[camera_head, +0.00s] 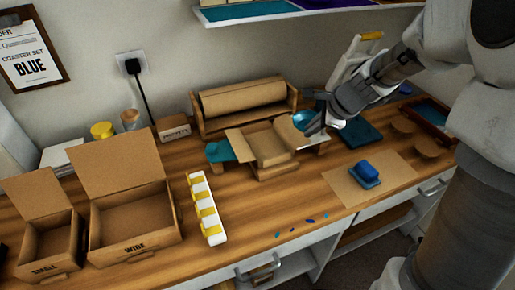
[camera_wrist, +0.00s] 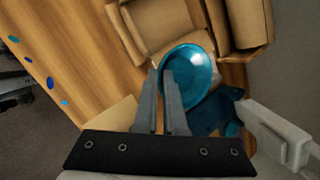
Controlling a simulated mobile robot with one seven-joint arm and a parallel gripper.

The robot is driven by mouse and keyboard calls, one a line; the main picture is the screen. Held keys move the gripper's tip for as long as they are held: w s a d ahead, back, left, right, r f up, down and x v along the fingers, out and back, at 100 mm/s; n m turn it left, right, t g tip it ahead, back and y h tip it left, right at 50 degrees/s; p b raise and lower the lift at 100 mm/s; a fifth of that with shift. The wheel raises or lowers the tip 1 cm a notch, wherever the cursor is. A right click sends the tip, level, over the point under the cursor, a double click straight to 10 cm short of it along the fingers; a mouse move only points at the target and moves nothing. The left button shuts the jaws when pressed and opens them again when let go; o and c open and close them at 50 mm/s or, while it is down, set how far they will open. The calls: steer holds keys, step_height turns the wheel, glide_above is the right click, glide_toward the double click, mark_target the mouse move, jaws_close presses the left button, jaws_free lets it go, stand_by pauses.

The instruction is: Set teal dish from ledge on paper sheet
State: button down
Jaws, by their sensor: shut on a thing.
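The teal dish (camera_head: 303,118) is round and shallow, and it is at the right end of the open cardboard box in the head view. My gripper (camera_head: 318,122) is shut on its rim. In the wrist view the dish (camera_wrist: 197,75) shows between and beyond the fingertips (camera_wrist: 161,76), tilted in the picture. A small light ledge (camera_head: 314,142) is just below the dish; I cannot tell whether they touch. The brown paper sheet (camera_head: 398,168) lies flat on the bench, to the right and nearer the front.
An open cardboard box (camera_head: 268,146) stands left of the ledge. A dark teal mat (camera_head: 358,134) lies behind the sheet. A white strip with yellow parts (camera_head: 205,208) is left. Several small blue chips (camera_head: 297,223) lie near the front edge. Bench between chips and box is clear.

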steer(key=w+a+f, duration=0.1)
steer(key=a+f, duration=0.1)
steer(key=a, duration=0.1)
steer(key=w+a+f, duration=0.1)
steer(key=a+f, duration=0.1)
steer(key=a, duration=0.2)
steer(key=w+a+f+b, duration=0.1)
steer(key=a+f, duration=0.1)
steer(key=a, duration=0.1)
steer(key=shift+w+a+f, duration=0.3)
steer(key=shift+a+f, duration=0.2)
steer(key=shift+f, duration=0.05)
steer(key=shift+f+b, duration=0.85)
steer(key=shift+f, duration=1.05)
steer(key=shift+f, duration=0.25)
steer(key=c, duration=1.3)
jaws_free()
steer(key=shift+r, duration=0.1)
steer(key=shift+r, duration=0.1)
